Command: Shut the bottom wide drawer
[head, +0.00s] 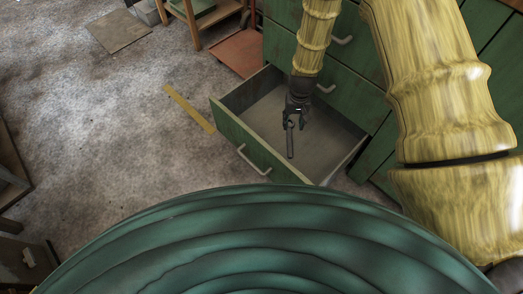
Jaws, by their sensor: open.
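The bottom wide drawer (252,146) of the green cabinet (348,92) is pulled out in the head view. Its green front has a pale bar handle (254,160) and faces the lower left. The inside that shows is grey and looks empty. My gripper (294,137) is open and hangs over the drawer's inside, behind its front panel. It holds nothing that I can see. I cannot tell how high it is above the drawer floor. My arm hides part of the cabinet, and the drawer's near right corner is partly covered.
Higher drawers with pale handles (342,40) look shut. A yellow strip (190,108) lies on the grey floor left of the drawer. A reddish-brown board (240,53) is beside the cabinet, near a wooden stand (192,24). The floor (110,130) on the left is mostly clear.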

